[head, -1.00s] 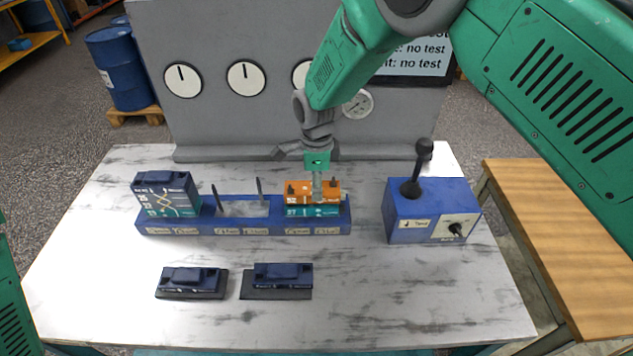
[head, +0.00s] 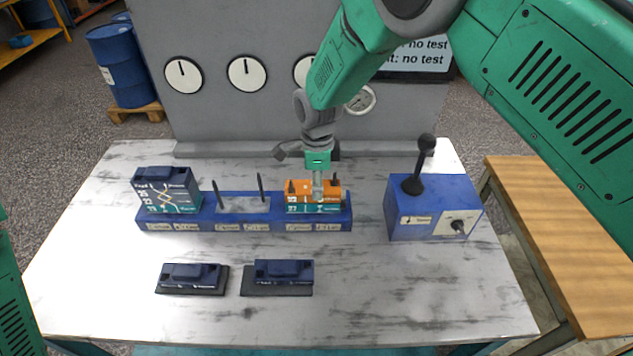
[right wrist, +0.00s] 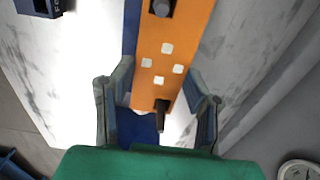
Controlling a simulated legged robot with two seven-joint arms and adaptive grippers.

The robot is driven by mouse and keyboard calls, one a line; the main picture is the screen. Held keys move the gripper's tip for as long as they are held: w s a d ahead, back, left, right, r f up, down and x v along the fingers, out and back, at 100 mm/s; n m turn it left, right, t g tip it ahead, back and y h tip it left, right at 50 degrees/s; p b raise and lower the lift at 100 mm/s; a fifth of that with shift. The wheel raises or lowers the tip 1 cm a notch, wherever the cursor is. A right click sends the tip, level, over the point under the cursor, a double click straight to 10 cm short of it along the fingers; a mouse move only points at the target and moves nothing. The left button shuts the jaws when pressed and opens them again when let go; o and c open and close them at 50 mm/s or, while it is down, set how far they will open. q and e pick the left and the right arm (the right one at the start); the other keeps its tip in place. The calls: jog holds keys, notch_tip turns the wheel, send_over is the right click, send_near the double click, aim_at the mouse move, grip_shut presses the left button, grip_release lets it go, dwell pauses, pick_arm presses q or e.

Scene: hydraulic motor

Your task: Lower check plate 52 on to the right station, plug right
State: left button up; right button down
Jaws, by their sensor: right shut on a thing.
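Check plate 52, an orange block (head: 299,186), sits at the right station of the blue base (head: 270,224), directly above a teal plate (head: 300,209). Dark station pins poke up through it near both ends. My right gripper (head: 319,192) comes down from above and is shut on the orange block. In the right wrist view, the orange block (right wrist: 172,45) lies between the two fingers (right wrist: 156,105), with white squares and two dark pins on its top. Whether it touches the teal plate is hard to tell. My left gripper is out of view.
The middle station has two bare pins (head: 260,187). A dark stacked block (head: 166,190) fills the left station. A blue lever box (head: 433,208) stands to the right. Two dark blocks (head: 190,276) (head: 284,271) lie on mats in front. A grey gauge panel (head: 245,120) rises behind.

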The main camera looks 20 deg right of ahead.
jog(key=shift+f, duration=0.3)
jog(key=c, duration=0.8)
grip_release()
jog(key=shift+o, duration=0.2)
